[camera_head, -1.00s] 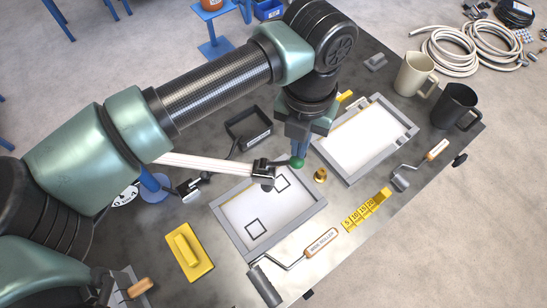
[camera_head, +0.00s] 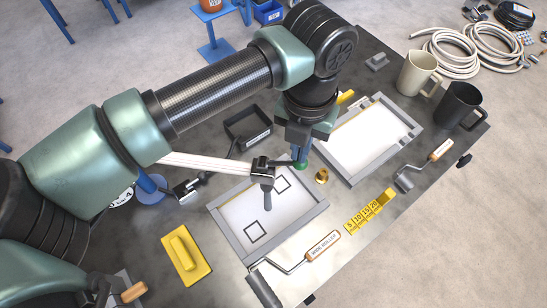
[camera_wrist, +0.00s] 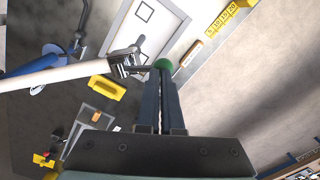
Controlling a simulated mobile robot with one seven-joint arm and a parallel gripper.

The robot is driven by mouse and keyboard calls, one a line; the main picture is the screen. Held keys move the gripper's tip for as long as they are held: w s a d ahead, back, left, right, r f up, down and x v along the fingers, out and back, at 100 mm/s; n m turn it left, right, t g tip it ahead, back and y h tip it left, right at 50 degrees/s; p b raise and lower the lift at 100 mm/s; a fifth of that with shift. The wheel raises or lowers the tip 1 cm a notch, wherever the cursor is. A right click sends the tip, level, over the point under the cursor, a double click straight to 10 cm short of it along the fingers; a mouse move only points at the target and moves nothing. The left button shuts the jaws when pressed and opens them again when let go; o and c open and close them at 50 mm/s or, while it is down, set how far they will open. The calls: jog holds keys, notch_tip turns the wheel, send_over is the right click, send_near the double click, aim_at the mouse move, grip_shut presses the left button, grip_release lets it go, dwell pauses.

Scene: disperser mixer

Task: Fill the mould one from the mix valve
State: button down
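The mix valve (camera_head: 262,170) is a dark fitting on the end of a white pipe (camera_head: 205,161). It also shows in the wrist view (camera_wrist: 126,62). A grey strand (camera_head: 267,202) hangs from its outlet over the framed tray (camera_head: 236,240) with black squares on its white floor. I cannot tell which tray is mould one. My gripper (camera_head: 300,156) points down with its fingers together at the green knob (camera_head: 300,166) beside the valve. In the wrist view the green knob (camera_wrist: 163,64) sits at the fingertips, and the fingers seem to touch it without enclosing it.
A second framed tray (camera_head: 411,132) lies to the right. A brass fitting (camera_head: 321,176) stands between the trays. A side roller (camera_head: 322,244), yellow float (camera_head: 185,253), yellow stepped gauge (camera_head: 370,210), black tray (camera_head: 247,128) and mugs (camera_head: 416,74) are on the table.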

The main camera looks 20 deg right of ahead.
jog(key=shift+a+f+b, duration=0.1)
jog(key=shift+f+b, duration=0.7)
jog(key=shift+f, duration=0.15)
dwell(7.0)
